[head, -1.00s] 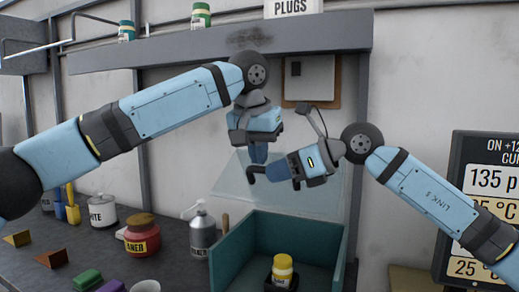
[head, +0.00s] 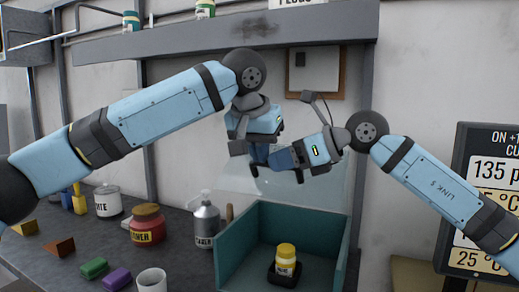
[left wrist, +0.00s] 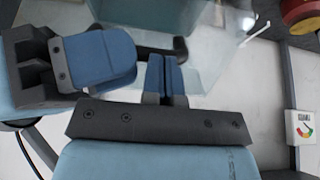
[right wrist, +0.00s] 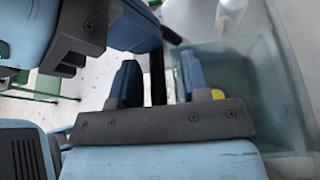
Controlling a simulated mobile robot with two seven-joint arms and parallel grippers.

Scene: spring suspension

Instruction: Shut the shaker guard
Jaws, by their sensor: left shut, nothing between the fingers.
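The shaker is an open-topped teal box (head: 235,250) holding a yellow-capped bottle (head: 286,262) in a dark holder. Its guard, a clear panel (head: 235,178), stands raised behind the box; its edges are faint. My left gripper (head: 258,165) is shut and empty in front of the panel; its fingers touch each other in the left wrist view (left wrist: 165,75). My right gripper (head: 275,158) is close beside it, partly overlapping. In the right wrist view its fingers (right wrist: 158,85) are apart with a dark bar (right wrist: 158,75) showing between them; I cannot tell whether they touch it.
A pump bottle (head: 207,225), a red jar (head: 147,224) and a white tin (head: 108,201) stand left of the box. Coloured blocks and a cup (head: 151,280) lie nearer. A shelf (head: 230,38) hangs above; a display board (head: 480,200) is at right.

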